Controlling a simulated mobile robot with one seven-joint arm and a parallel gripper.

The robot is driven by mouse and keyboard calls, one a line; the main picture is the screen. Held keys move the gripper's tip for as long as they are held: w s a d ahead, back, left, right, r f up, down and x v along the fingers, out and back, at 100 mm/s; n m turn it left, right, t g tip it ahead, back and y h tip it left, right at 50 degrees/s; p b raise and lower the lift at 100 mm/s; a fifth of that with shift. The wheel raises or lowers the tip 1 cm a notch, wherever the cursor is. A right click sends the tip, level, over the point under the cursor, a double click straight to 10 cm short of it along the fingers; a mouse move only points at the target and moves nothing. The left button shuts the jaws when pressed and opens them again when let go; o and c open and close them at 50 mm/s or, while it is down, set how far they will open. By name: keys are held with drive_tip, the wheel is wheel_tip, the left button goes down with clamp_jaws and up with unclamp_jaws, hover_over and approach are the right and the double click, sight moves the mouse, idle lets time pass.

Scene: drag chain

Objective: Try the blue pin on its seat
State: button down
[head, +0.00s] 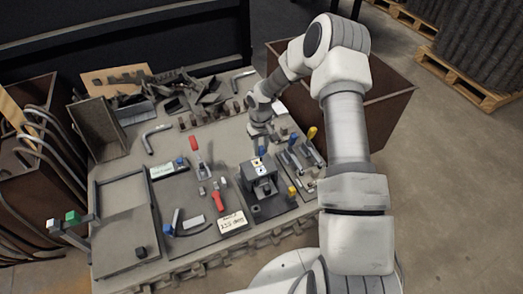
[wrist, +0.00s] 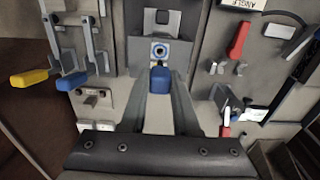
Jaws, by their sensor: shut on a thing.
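The blue pin (wrist: 160,78) is between the two fingertips of my gripper (wrist: 160,92), which is shut on it in the wrist view. In the head view a small blue spot, likely the pin (head: 262,150), shows under my gripper (head: 262,142), above the fixture block (head: 259,178). The pin's lower end is hidden.
Toggle clamps with blue (wrist: 72,80) and yellow (wrist: 30,79) handles stand beside the fixture. A grey tray (head: 122,222) is at the table's left. Metal scraps (head: 205,98) crowd the back.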

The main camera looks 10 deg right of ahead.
sight(261, 158)
drive_tip(key=shift+f+b, duration=2)
drive_tip(key=shift+f, duration=0.65)
drive_tip(key=shift+f+b, duration=1.85)
drive_tip(key=shift+f, duration=0.55)
idle(0.7)
drive_tip(key=c, duration=0.6)
unclamp_jaws()
wheel_tip(261, 158, up, 18)
drive_tip(key=p, duration=0.5)
drive_tip(key=shift+f, duration=0.25)
